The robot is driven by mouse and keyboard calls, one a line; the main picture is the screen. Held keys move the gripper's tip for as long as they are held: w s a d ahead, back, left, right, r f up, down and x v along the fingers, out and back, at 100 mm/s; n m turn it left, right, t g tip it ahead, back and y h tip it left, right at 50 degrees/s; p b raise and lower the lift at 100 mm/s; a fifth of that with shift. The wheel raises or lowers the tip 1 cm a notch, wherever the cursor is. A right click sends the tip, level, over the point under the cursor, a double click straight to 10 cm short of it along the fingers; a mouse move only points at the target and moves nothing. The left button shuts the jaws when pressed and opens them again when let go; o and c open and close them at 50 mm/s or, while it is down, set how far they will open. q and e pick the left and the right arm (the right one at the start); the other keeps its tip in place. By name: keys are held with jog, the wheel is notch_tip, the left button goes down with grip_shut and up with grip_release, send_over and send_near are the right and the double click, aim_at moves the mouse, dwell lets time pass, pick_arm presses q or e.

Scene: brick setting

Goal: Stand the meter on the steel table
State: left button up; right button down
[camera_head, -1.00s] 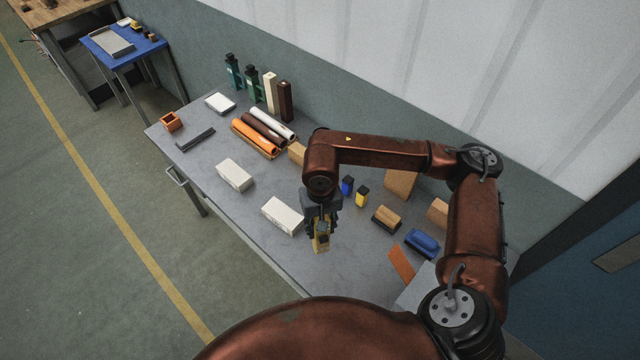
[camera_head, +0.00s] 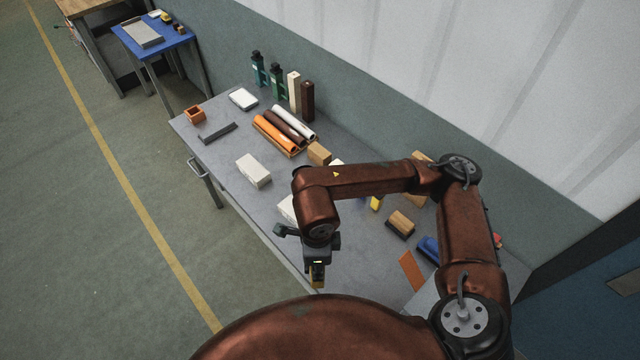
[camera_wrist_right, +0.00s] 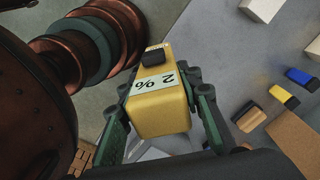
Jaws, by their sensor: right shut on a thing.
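The meter is a yellow block with a black part on one end and a pale label reading "2 %"; it shows large in the right wrist view (camera_wrist_right: 160,100). My right gripper (camera_wrist_right: 165,112) is shut on it, with one green finger on each side. In the head view my right gripper (camera_head: 317,262) hangs at the near front edge of the grey steel table (camera_head: 355,258), with the meter (camera_head: 317,275) partly visible below it. The gap between meter and table cannot be told. My left gripper is not in view.
White blocks (camera_head: 253,170), a tray of rolls (camera_head: 283,133) and tall bottles and posts (camera_head: 293,92) stand on the table's left and back. A wood-topped block (camera_head: 400,223), a blue item (camera_head: 428,248) and an orange plate (camera_head: 411,270) lie right. Bare table lies between.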

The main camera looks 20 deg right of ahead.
jog(key=w+d+f+m+p, duration=0.1)
jog(key=w+d+f+p, duration=0.3)
jog(key=d+f, duration=0.8)
jog(key=shift+w+d+f, duration=0.25)
jog(key=shift+w+f, duration=0.25)
jog(key=shift+w, duration=0.2)
jog(key=shift+f, duration=0.1)
jog(key=c, duration=1.4)
grip_release()
